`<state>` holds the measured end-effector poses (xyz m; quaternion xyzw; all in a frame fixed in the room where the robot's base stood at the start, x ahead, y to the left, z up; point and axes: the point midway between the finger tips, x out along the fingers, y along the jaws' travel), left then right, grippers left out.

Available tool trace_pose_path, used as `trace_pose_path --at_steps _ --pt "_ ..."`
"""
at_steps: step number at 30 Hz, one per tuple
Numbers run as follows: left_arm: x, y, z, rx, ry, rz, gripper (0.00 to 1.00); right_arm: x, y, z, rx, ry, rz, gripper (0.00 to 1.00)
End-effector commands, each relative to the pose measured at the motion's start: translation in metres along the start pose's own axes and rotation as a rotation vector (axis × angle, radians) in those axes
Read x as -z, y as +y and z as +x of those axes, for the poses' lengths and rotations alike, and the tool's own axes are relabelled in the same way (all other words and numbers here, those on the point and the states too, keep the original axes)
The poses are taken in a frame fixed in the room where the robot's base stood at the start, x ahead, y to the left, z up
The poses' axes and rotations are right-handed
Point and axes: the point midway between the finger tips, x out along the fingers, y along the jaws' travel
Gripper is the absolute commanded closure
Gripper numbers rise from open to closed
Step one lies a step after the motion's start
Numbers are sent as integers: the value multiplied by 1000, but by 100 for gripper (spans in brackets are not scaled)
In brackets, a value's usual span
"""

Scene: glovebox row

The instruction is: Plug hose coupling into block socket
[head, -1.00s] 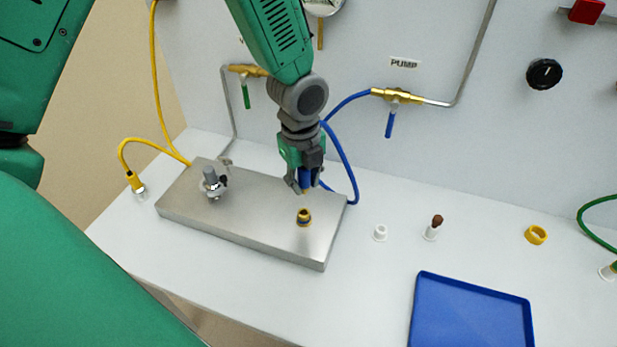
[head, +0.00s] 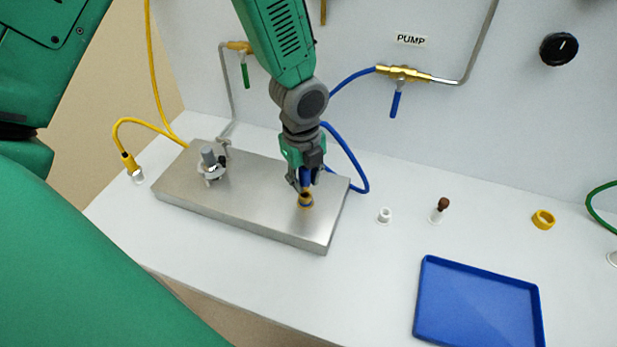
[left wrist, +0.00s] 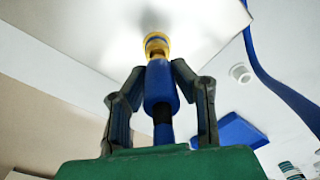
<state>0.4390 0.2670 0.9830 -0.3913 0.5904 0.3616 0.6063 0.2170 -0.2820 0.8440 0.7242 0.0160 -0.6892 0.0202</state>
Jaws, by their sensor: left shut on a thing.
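My left gripper (head: 306,183) is shut on the blue hose coupling, just above the right part of the metal block (head: 255,210). The coupling (left wrist: 160,85) shows in the left wrist view between the two fingers, its far end against or very close to the brass-yellow socket (left wrist: 156,42). In the head view the socket (head: 305,201) stands on the block right under the fingertips. I cannot tell whether the coupling's tip is inside it. A blue hose (head: 352,155) trails from behind the gripper. My right gripper is not in view.
A grey fitting (head: 210,165) stands on the block's left part. A yellow hose end (head: 131,167) is left of the block. To the right are a white cap (head: 385,215), a brown-topped piece (head: 441,208), a yellow ring (head: 543,219) and a blue tray (head: 475,305). The PUMP valve (head: 400,75) is on the wall.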

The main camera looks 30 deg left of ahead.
Motion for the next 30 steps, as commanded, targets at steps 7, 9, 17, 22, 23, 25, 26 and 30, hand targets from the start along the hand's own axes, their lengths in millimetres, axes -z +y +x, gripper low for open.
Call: trace_pose_path --at_steps 7,9,17,22,23,25,26,30 --pt "2 -1 -1 -1 -2 1 100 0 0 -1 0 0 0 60" --pt "3 -1 -1 -2 -3 2 100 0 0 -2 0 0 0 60" --pt "6 -2 -1 -5 -5 1 100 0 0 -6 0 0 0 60" --pt "6 -2 0 -5 -5 0 100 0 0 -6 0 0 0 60" --pt "6 -2 0 -5 -5 1 100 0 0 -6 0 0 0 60" --pt "5 -2 0 -5 -5 1 100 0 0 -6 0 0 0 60" --pt "5 -2 0 -5 -4 1 100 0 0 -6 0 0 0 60" --pt "5 -2 0 -5 -5 1 100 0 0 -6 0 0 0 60"
